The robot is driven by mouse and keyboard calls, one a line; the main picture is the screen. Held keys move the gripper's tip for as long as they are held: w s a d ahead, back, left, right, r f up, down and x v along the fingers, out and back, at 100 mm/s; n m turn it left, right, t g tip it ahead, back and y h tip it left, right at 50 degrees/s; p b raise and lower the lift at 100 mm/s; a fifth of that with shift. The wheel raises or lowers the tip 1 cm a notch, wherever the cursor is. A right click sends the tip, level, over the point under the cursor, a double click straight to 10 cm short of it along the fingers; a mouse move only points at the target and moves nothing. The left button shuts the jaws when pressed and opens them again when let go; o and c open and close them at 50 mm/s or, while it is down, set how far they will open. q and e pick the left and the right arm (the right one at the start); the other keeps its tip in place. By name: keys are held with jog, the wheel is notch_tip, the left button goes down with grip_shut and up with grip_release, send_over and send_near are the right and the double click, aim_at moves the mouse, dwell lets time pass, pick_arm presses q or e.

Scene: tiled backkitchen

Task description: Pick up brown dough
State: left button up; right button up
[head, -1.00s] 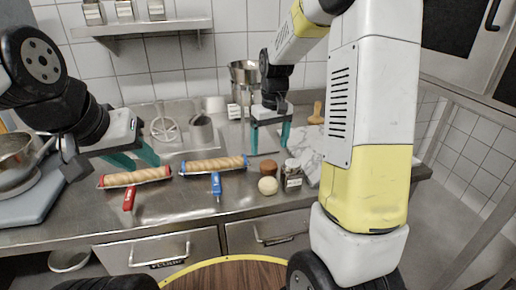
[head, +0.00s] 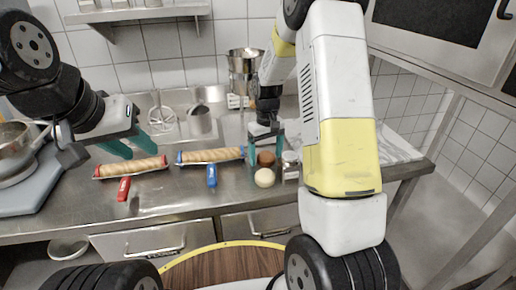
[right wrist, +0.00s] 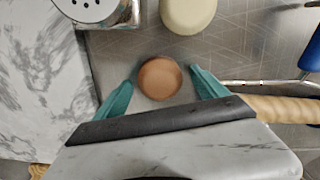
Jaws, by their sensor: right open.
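The brown dough (head: 266,159) is a small round lump on the steel counter, behind the pale dough ball (head: 264,178). In the right wrist view the brown dough (right wrist: 159,78) lies between and just beyond the tips of my right gripper (right wrist: 160,82). My right gripper (head: 265,147) is open and above the brown dough in the head view, its teal fingers on either side; no contact shows. My left gripper (head: 138,149) is over the counter's left part, behind the red-handled roller (head: 131,168), its teal fingers apart and nothing between them.
A shaker jar (head: 290,167) stands close to the right of the doughs. A marble board (head: 398,149) lies further right, partly behind my arm. A blue-handled roller (head: 210,155) lies to the left. A metal pot (head: 245,70) stands at the back.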

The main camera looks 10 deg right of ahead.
jog(key=c, duration=1.6)
